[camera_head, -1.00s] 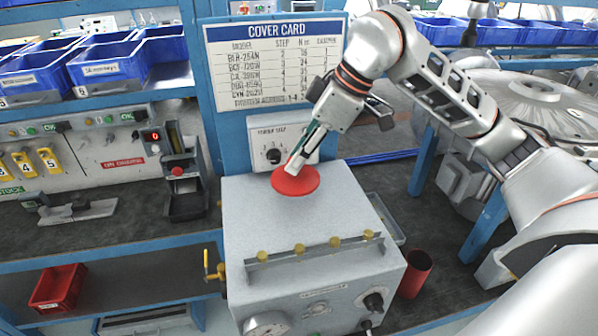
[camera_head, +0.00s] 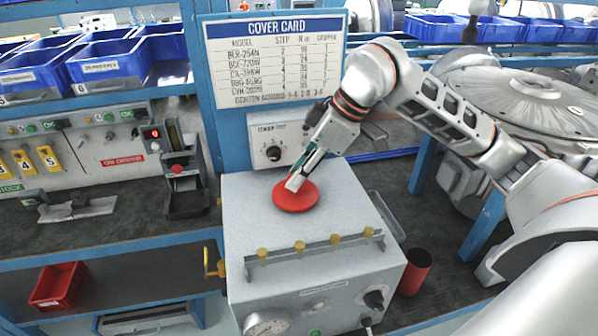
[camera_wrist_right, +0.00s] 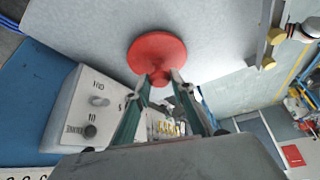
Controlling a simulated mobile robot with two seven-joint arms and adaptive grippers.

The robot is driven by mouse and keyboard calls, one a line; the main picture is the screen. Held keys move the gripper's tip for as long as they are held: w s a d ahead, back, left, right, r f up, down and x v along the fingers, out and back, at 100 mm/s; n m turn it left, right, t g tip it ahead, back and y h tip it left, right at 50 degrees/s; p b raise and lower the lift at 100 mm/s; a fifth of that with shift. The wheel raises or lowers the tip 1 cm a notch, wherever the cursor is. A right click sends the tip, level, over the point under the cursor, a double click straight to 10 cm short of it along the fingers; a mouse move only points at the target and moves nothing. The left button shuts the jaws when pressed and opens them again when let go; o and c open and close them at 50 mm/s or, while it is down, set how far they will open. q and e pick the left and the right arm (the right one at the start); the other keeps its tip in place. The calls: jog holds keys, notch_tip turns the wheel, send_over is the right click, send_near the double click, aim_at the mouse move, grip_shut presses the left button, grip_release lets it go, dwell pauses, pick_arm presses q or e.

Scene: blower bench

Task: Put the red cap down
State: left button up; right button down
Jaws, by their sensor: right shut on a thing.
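The red cap (camera_head: 296,196) is a round disc with a small stem. It is at the top face of the grey box (camera_head: 250,205), toward its back; I cannot tell whether it touches the surface. My right gripper (camera_head: 293,183) reaches down to it from the upper right. In the right wrist view, the fingertips of my right gripper (camera_wrist_right: 160,80) are shut on the stem of the red cap (camera_wrist_right: 155,52), and the disc lies flat-side toward the grey surface. My left gripper is not in view.
Yellow knobs on a rail (camera_head: 318,246) line the front of the box top. A cover card (camera_head: 277,58) and a switch box (camera_head: 280,140) stand behind. A red cup (camera_head: 414,272) stands at the right, and a red bin (camera_head: 57,287) at the lower left.

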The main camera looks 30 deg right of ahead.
jog(key=c, duration=1.8)
grip_release()
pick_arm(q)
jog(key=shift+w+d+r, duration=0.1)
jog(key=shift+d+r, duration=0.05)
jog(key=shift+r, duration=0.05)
pick_arm(e)
jog(key=shift+o, duration=0.4)
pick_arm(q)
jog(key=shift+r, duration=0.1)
pick_arm(e)
jog(key=shift+r, duration=0.15)
jog(key=shift+r+p, duration=0.25)
jog(key=shift+p, duration=0.2)
jog(key=b+v, duration=0.1)
jog(key=v, duration=0.4)
notch_tip(320, 180, up, 6)
send_over(309, 193)
jog(key=s+d, duration=0.2)
jog(key=d, duration=0.1)
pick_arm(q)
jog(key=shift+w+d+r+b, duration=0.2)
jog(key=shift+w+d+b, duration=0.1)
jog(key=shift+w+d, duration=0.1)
pick_arm(e)
jog(key=shift+s+a, duration=0.1)
jog(key=shift+s, duration=0.05)
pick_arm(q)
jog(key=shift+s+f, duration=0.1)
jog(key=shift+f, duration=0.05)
